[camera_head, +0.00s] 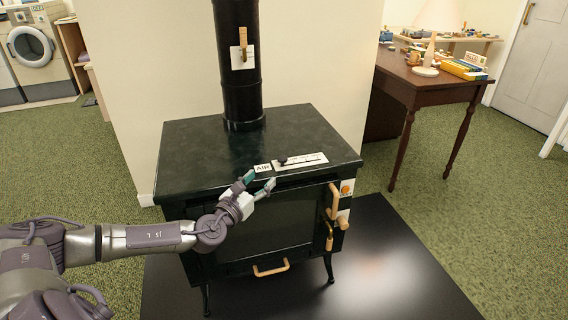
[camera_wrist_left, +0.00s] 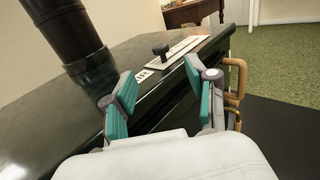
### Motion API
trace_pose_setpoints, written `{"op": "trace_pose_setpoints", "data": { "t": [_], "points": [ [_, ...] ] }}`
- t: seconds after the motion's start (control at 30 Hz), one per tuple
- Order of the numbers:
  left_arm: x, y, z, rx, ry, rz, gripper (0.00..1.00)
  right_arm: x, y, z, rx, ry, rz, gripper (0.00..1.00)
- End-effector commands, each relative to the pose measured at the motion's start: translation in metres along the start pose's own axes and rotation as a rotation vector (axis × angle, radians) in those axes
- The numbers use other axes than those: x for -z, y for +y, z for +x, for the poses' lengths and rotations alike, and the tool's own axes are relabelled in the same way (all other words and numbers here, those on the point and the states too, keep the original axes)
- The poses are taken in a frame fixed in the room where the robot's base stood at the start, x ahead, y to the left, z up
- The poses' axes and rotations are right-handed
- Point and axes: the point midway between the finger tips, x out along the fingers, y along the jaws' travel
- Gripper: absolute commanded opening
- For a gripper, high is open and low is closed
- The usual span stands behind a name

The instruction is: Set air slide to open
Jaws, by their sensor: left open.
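The air slide is a dark knob (camera_head: 283,160) on a pale marked plate (camera_head: 308,161) at the front top edge of the black stove (camera_head: 190,141). A label reading AIR (camera_head: 262,168) sits left of the plate. The knob is near the plate's left end. In the left wrist view the knob (camera_wrist_left: 160,49) stands upright beyond the fingers, on the plate (camera_wrist_left: 188,46). My left gripper (camera_head: 262,182) is open and empty, just in front of the stove's top front edge, left of and below the knob, apart from it. My right gripper is not in view.
A black flue pipe (camera_head: 237,95) with a wooden-handled damper (camera_head: 242,47) rises behind the stove top. Wooden door handles (camera_head: 335,203) project at the stove's front right. A wooden desk (camera_head: 420,83) stands behind to the right. Green carpet is clear around the dark floor plate (camera_head: 400,270).

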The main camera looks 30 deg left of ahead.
Motion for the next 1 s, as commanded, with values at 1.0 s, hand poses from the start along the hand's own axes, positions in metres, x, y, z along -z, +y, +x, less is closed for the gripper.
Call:
{"op": "trace_pose_setpoints", "data": {
  "t": [1.0],
  "points": [
    [0.001,0.001,0.110,-0.001,0.002,-0.004,0.49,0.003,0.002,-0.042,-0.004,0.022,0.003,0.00]
  ]
}}
